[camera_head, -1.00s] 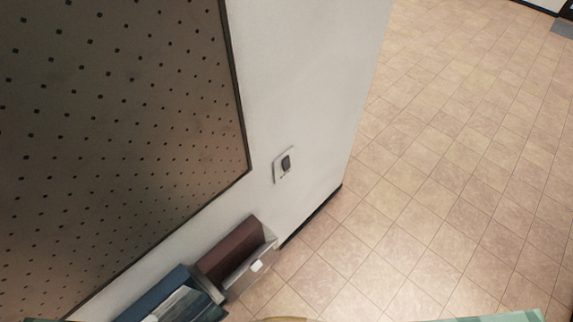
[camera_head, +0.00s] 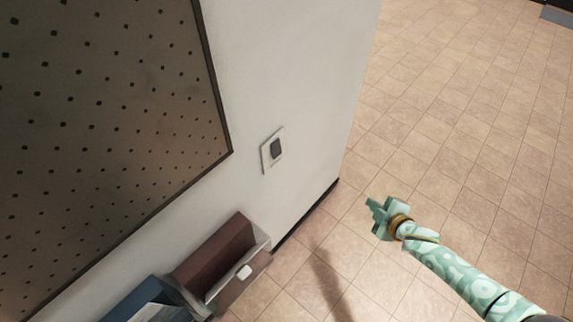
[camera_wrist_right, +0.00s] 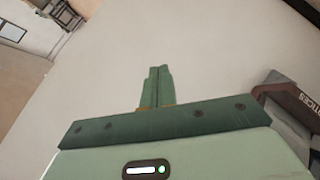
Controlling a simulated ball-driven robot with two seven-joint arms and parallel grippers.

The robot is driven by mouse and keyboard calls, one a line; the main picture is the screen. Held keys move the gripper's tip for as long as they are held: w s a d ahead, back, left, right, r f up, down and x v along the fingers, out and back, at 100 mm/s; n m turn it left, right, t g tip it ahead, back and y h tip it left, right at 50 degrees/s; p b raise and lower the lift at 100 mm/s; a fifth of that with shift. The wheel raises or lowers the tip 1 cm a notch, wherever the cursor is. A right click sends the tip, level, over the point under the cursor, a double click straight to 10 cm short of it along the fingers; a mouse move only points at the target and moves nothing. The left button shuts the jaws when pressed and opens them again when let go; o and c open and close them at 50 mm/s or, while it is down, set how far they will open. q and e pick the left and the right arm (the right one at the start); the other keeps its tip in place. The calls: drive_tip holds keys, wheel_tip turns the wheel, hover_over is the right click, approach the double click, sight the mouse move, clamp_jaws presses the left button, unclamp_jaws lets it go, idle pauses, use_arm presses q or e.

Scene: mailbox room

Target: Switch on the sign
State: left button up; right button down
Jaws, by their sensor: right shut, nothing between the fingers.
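No sign can be made out. My right gripper (camera_head: 371,204) is shut and empty. In the head view it appears to the right of the switch and lower, against the floor, apart from the switch. Its closed fingers also show in the right wrist view (camera_wrist_right: 157,72), in front of a plain pale wall; the switch is not visible there. My left gripper is not in view.
A pegboard (camera_head: 110,120) covers the wall at left. A dark red box (camera_head: 215,252) and a blue box (camera_head: 135,296) are on the wall below. The white wall ends at a corner right of the switch. Tiled floor (camera_head: 470,120) beyond is clear.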

sight(279, 153)
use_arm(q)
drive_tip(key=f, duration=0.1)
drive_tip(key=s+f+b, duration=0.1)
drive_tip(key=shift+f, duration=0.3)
use_arm(e)
drive_tip(key=a+r+n+y, duration=0.8)
drive_tip(key=a+r+n, duration=0.4)
drive_tip(key=a+r, duration=0.1)
drive_tip(key=shift+a+r, duration=0.35)
drive_tip(key=shift+a, duration=0.4)
drive_tip(key=b+x, duration=0.4)
drive_tip(key=x, duration=0.8)
drive_tip(key=shift+w+a, duration=0.2)
drive_tip(key=shift+a, duration=0.05)
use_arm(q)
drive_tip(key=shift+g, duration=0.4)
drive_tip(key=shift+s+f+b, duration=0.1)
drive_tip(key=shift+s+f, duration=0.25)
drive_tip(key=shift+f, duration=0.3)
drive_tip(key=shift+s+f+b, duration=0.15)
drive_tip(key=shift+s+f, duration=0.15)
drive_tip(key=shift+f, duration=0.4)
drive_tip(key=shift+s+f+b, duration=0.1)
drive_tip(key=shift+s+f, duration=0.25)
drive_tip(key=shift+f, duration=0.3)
use_arm(e)
drive_tip(key=shift+w+a, duration=0.45)
drive_tip(key=shift+a, duration=0.05)
